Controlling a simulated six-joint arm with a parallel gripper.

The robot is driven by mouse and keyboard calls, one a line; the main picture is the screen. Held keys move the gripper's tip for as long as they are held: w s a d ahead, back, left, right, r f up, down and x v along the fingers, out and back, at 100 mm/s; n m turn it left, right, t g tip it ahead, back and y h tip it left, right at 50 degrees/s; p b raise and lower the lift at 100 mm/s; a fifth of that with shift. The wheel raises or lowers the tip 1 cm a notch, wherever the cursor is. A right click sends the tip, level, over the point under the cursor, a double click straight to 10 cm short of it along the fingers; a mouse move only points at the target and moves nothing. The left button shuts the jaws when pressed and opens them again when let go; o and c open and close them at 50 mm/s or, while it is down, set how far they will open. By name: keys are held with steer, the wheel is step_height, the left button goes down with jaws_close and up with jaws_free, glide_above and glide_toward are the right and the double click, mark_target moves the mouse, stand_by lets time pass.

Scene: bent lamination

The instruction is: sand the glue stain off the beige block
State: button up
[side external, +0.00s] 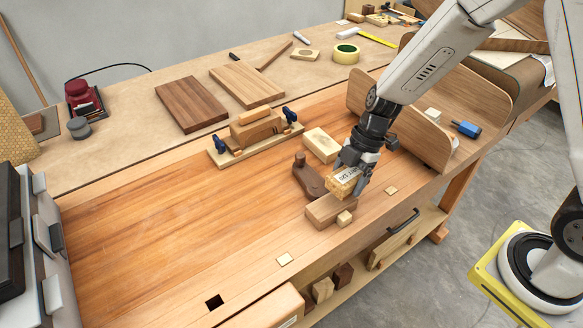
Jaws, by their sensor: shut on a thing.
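My gripper (353,174) is shut on a yellowish sanding block (342,186) with dark print on its upper face. The sanding block is at the top of a brown wooden block (330,210) on the bench; I cannot tell if they touch. A pale beige block (321,145) lies flat on the bench behind and left of my gripper. Another light-brown block (256,130) sits in a clamping jig (218,157) with blue knobs. I cannot make out a glue stain on any block.
A dark wooden tool (309,180) lies just left of my gripper, and a small pale cube (344,218) at the brown block's front. A curved wooden panel (400,125) stands behind on the right.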

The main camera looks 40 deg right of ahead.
steer(key=shift+r, duration=2.45)
steer(key=shift+w+a, duration=0.1)
